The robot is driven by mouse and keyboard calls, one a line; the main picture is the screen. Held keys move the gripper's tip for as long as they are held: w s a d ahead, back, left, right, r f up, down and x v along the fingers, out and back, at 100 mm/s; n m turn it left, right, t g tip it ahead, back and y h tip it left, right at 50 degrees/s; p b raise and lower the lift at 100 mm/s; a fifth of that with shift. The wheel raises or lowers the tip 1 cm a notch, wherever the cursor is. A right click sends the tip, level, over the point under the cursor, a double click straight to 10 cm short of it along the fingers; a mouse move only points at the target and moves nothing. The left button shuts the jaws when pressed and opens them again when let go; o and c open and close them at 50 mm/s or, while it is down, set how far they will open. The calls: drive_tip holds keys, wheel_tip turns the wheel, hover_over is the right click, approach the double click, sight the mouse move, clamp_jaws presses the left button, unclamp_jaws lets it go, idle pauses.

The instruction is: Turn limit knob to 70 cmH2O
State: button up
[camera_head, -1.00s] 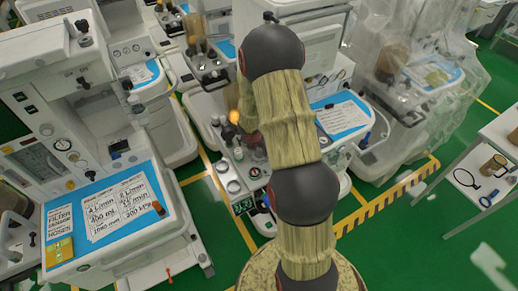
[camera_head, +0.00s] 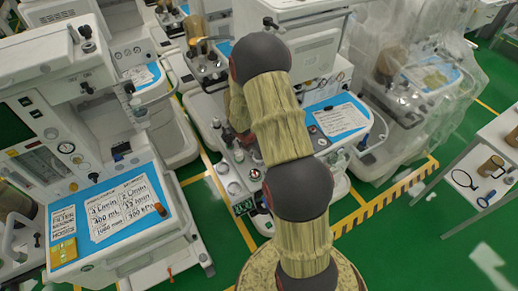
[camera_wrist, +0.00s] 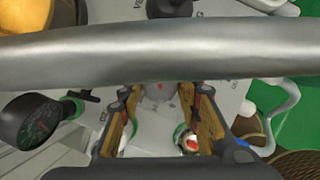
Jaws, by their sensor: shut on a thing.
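In the wrist view my gripper (camera_wrist: 163,97) has its two tan-padded fingers on either side of a pale grey, rounded knob (camera_wrist: 160,90) with a small red mark. The fingers are shut on it. I take it to be the limit knob, but its scale and setting cannot be read. A thick grey metal bar crosses in front of the knob's far side and hides part of it.
A black rounded part (camera_wrist: 30,120) is left of the fingers, with a green-ringed part (camera_wrist: 72,107) beside it. A red-and-white round part (camera_wrist: 189,142) lies near the right finger. In the head view, a cart with a blue top (camera_head: 175,200) stands left; a table (camera_head: 490,155) stands right, with green floor between.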

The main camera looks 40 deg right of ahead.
drive_tip(key=m+g+p, duration=0.1)
drive_tip(key=m, duration=0.1)
drive_tip(key=m+g+p, duration=0.1)
drive_tip(key=m, duration=0.2)
drive_tip(key=shift+w+m, duration=0.1)
drive_tip(key=shift+m, duration=0.2)
drive_tip(key=shift+p, duration=0.3)
drive_tip(key=o, duration=1.2)
drive_tip(key=shift+c, duration=0.2)
drive_tip(key=v, duration=1.2)
drive_tip(key=shift+w, duration=0.1)
